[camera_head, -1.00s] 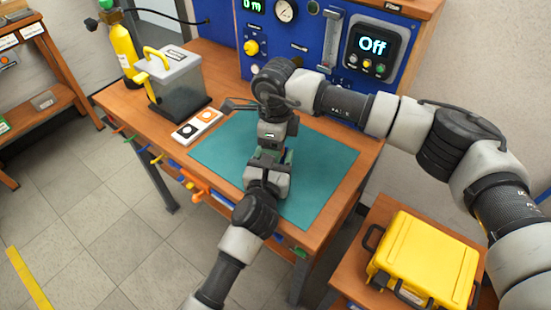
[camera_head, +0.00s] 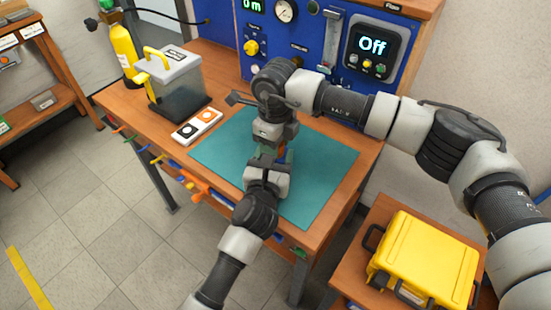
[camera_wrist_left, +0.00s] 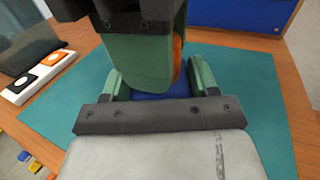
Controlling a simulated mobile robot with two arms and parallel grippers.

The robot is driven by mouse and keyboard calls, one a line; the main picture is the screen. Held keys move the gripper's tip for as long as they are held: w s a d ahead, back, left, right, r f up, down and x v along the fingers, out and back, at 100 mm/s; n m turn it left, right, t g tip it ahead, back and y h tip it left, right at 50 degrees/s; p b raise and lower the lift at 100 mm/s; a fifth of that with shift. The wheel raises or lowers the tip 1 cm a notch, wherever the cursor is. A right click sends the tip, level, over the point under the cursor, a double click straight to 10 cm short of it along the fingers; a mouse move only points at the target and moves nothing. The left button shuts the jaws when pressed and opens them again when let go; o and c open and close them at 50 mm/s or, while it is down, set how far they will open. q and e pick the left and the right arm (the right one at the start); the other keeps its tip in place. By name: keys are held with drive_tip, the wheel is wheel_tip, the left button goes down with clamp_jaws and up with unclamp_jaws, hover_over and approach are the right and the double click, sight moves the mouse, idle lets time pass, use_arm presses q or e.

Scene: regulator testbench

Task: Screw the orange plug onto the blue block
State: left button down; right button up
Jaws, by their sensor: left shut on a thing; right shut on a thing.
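The blue block (camera_wrist_left: 152,97) shows low between the green fingers of my left gripper (camera_wrist_left: 160,86), which is shut on it. In the head view my left gripper (camera_head: 268,163) comes up from below over the teal mat. My right gripper (camera_head: 279,147) points down from above and meets it there. In the left wrist view my right gripper (camera_wrist_left: 165,60) is shut on the orange plug (camera_wrist_left: 178,52), just above the blue block. A green finger hides most of the plug. I cannot tell whether plug and block touch.
The teal mat (camera_head: 323,165) around the grippers is clear. A white panel with an orange and a black button (camera_head: 197,126) and a grey box with yellow handles (camera_head: 180,85) lie to the left. The blue test panel (camera_head: 312,50) stands behind. A yellow case (camera_head: 425,255) is at lower right.

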drive_tip(key=o, duration=1)
drive_tip(key=shift+r, duration=2.25)
drive_tip(key=shift+c, duration=0.4)
drive_tip(key=shift+r+n, duration=1.7)
drive_tip(key=shift+r, duration=0.05)
